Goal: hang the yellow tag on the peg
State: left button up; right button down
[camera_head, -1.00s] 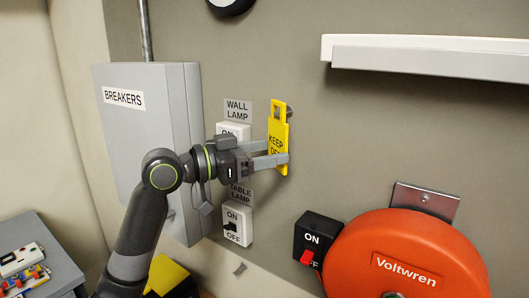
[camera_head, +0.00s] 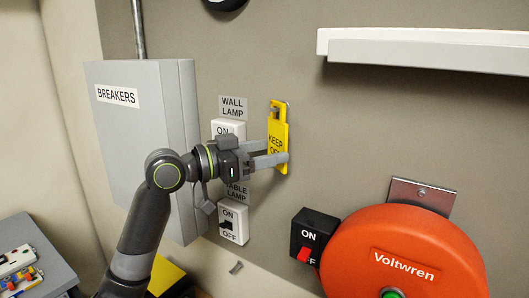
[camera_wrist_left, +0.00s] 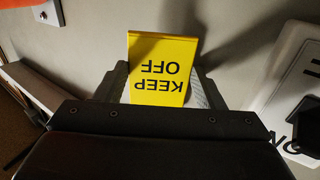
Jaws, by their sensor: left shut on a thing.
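The yellow tag (camera_head: 279,146), lettered KEEP OFF, is upright close to the grey wall panel, right of the wall lamp switch. My left gripper (camera_head: 274,154) is shut on its lower part. In the left wrist view the tag (camera_wrist_left: 162,68) sits upside down between the two fingers (camera_wrist_left: 160,92). The peg (camera_head: 276,110) shows as a small grey patch at the hole in the tag's top; most of it is hidden. I cannot tell whether the tag's weight rests on it. My right gripper is out of view.
The grey breaker box (camera_head: 140,140) stands left of the tag. Wall lamp (camera_head: 226,128) and table lamp (camera_head: 233,220) switches are behind and below my gripper. A white shelf (camera_head: 430,52) is upper right; an orange reel (camera_head: 400,250) and black switch (camera_head: 314,238) are lower right.

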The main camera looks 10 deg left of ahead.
pick_arm(q)
jog(key=o, duration=0.8)
jog(key=shift+o, duration=0.9)
jog(key=shift+s+d+r, duration=0.1)
jog(key=shift+s+r, duration=0.1)
jog(key=shift+s, duration=0.05)
jog(key=shift+w, duration=0.1)
jog(key=shift+s+a+f+b, duration=0.25)
jog(key=shift+a+b, duration=0.1)
jog(key=shift+a, duration=0.3)
jog(key=b+v, duration=0.7)
jog(key=v, duration=0.9)
jog(key=shift+s+r, duration=0.2)
jog(key=shift+s, duration=0.05)
